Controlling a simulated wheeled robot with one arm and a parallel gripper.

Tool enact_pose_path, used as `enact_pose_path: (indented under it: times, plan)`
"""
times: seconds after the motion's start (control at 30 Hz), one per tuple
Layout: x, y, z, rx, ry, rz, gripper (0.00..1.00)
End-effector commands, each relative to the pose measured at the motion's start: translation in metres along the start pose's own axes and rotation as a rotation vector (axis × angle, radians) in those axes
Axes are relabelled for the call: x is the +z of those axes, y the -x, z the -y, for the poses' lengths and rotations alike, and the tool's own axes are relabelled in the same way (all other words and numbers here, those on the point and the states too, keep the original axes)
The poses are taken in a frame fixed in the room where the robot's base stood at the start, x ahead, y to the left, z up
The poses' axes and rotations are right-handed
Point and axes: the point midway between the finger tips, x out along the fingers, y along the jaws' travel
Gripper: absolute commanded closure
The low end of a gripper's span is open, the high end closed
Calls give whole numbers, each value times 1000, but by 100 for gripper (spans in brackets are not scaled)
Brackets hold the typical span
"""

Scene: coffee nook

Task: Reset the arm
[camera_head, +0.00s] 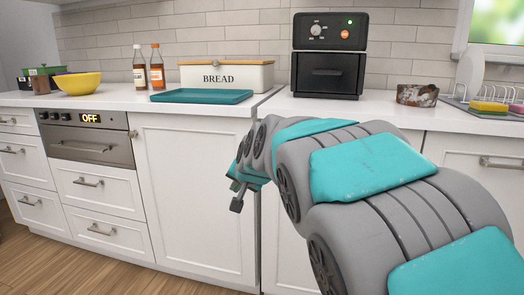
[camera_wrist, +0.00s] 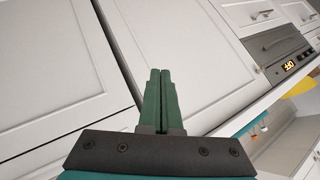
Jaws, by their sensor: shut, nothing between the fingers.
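My arm reaches forward from the lower right in the head view, its grey and teal links bent. My gripper (camera_head: 238,196) hangs at the arm's far end, below counter height in front of the white cabinet doors. In the wrist view my gripper (camera_wrist: 160,75) shows its two green fingers side by side and shut, with nothing between them. The fingers point toward the white cabinet doors (camera_wrist: 170,35). The gripper appears apart from the doors, but the exact gap is hard to tell.
The white counter (camera_head: 110,101) holds a teal tray (camera_head: 202,97), a bread box (camera_head: 225,76), two bottles (camera_head: 157,68), a yellow bowl (camera_head: 77,83) and a black oven (camera_head: 328,72). A brown bowl (camera_head: 417,95) and dish rack (camera_head: 485,108) stand right. The floor (camera_head: 75,258) at left is clear.

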Motion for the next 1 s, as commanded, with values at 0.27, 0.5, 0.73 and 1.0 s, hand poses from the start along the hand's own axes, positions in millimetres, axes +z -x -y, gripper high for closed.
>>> enact_pose_path:
  times: [0.27, 0.5, 0.73, 1.0]
  plan:
    - [103, 83, -143, 244, 103, 286, 100]
    - [211, 168, -237, 390, 176, 571, 100]
    - [294, 238, -292, 470, 231, 794, 100]
    - [321, 262, -309, 495, 250, 874, 100]
